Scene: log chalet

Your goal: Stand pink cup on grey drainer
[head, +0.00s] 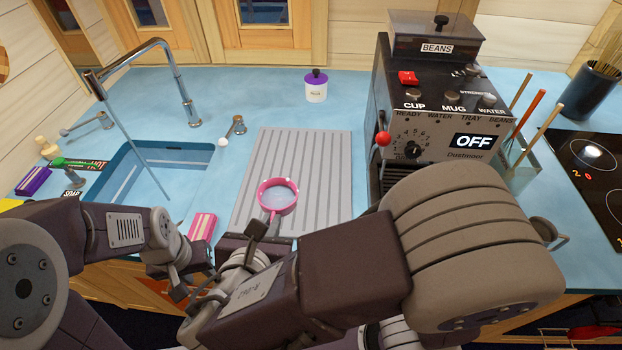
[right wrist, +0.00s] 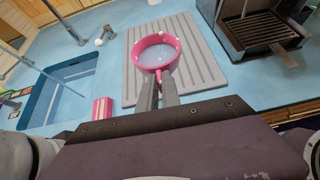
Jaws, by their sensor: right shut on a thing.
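The pink cup (head: 277,183), with a round rim and a pale bluish inside, is over the front middle of the grey ribbed drainer (head: 318,152). The right wrist view shows the cup (right wrist: 137,56) with the drainer (right wrist: 197,52) behind it. My right gripper (right wrist: 160,82) is shut on the cup's handle, which points toward me. In the head view the right gripper (head: 268,228) is partly hidden by its own arm. Whether the cup's base touches the drainer is hidden. My left gripper (head: 185,278) is low at the left; its fingers cannot be made out clearly.
A sink (head: 150,160) with a tall tap (head: 180,85) is left of the drainer. A pink striped block (head: 202,226) lies between them. A coffee machine (head: 435,125) stands close on the right. A purple-lidded pot (head: 316,88) is behind, with clear blue counter around it.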

